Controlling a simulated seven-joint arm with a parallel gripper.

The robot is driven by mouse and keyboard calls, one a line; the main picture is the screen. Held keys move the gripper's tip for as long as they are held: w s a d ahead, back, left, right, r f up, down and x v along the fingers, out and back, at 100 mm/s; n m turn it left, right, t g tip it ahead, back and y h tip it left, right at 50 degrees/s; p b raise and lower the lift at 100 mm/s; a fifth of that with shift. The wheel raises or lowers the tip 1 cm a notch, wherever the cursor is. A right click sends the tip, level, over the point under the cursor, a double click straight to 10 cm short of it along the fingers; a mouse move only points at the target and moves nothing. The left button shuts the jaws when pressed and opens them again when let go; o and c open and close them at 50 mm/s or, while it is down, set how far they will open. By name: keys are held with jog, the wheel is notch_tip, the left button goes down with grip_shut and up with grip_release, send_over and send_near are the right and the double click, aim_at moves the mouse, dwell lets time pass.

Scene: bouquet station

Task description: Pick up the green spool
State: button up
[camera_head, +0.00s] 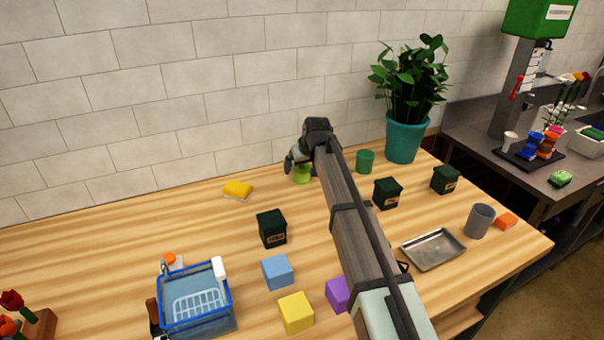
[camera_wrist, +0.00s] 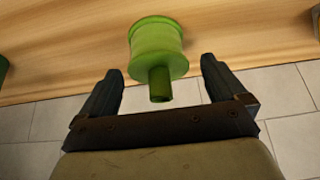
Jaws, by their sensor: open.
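The green spool (camera_wrist: 157,43) stands on the wooden table in the wrist view, just ahead of my gripper (camera_wrist: 162,86). It has a wide light-green body and a darker, narrow stem pointing toward my gripper. The two black fingers are apart, with the stem's end between them and the wide body beyond the fingertips. I see no finger touching it. In the head view the spool (camera_head: 302,174) is near the wall, partly hidden behind my gripper (camera_head: 293,166).
A dark green cup (camera_head: 365,161) and a potted plant (camera_head: 406,120) stand right of the spool. A yellow sponge (camera_head: 238,189) lies to its left. Dark boxes (camera_head: 271,228), coloured blocks (camera_head: 278,271), a blue basket (camera_head: 196,300) and a metal tray (camera_head: 433,250) are nearer the front.

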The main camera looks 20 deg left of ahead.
jog(key=shift+x, duration=1.05)
jog(key=c, duration=1.1)
